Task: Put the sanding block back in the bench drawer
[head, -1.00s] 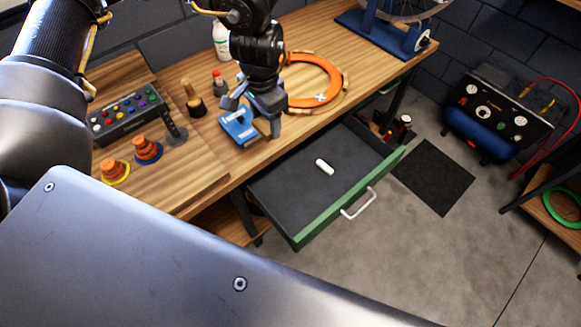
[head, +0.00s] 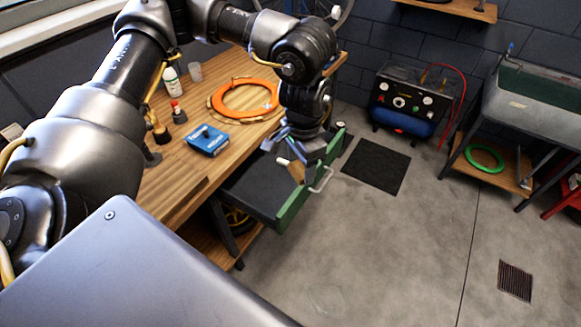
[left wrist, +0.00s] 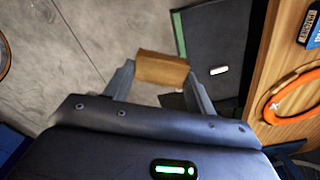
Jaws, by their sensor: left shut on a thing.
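The sanding block (head: 297,168) is a tan-brown block. My left gripper (head: 292,150) is shut on it and holds it up in the air. In the left wrist view the block (left wrist: 162,68) sits between the two fingertips. The bench drawer (head: 246,192) stands open, with a dark inside and a green front. In the head view the gripper and block overlap the drawer's far front part. In the left wrist view the drawer (left wrist: 208,38) lies right of the block, and floor shows behind the block. My right gripper is not in view.
A white piece (left wrist: 219,70) lies in the drawer. On the bench are a blue box (head: 207,140), an orange ring (head: 222,104) and bottles (head: 172,82). A compressor (head: 410,103) and a dark mat (head: 376,166) are beyond. The floor to the right is mostly clear.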

